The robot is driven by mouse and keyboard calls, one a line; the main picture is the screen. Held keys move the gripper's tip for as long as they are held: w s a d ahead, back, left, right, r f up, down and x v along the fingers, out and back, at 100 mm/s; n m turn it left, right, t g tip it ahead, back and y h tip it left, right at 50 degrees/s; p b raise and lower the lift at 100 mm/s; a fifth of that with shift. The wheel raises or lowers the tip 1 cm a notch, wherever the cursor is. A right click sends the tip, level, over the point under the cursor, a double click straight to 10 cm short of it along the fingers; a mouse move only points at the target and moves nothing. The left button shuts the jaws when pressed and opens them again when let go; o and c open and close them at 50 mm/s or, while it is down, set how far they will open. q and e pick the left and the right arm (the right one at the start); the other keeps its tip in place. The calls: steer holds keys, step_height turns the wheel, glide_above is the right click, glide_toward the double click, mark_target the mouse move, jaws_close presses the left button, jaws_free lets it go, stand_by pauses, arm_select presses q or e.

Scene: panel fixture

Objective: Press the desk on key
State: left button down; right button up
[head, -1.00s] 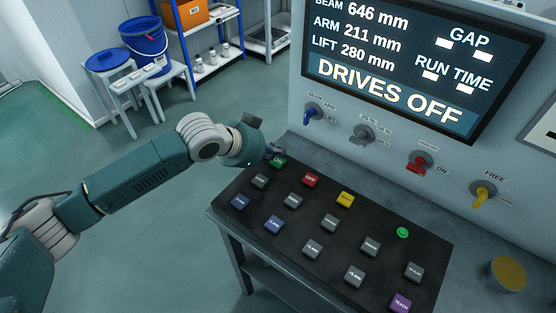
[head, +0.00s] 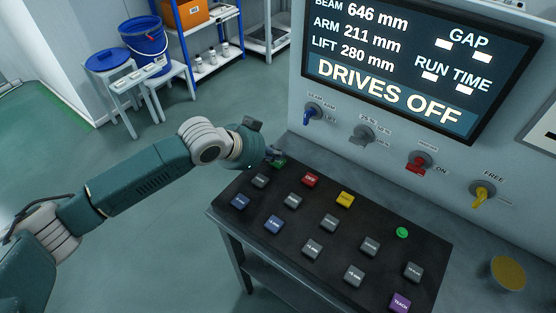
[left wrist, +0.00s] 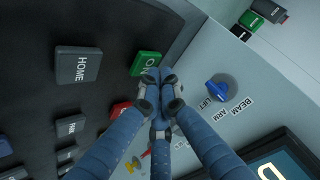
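The green ON key (head: 279,163) sits at the far left corner of the black desk panel (head: 320,190). In the head view my left gripper (head: 273,154) is right at this key and covers part of it. The left wrist view shows the green ON key (left wrist: 146,63) with the blue fingers of my left gripper (left wrist: 158,77) drawn together, their tips at its edge. I cannot tell whether they touch it. The fingers hold nothing. The screen (head: 410,60) reads DRIVES OFF. My right gripper is not in view.
The red OFF key (head: 311,180) and grey HOME key (head: 261,181) are close by. A blue selector knob (head: 311,112) sticks out of the upright panel just behind the ON key. A small green button (head: 402,232) is further right on the desk.

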mark_target(276, 162)
arm_select(q)
steer(key=shift+f, duration=0.45)
stand_by(0.3)
steer(key=shift+r, duration=0.1)
steer(key=shift+r+p, duration=0.8)
steer(key=shift+p, duration=0.2)
step_height(276, 162, up, 5)
steer(key=p, duration=0.5)
stand_by(0.7)
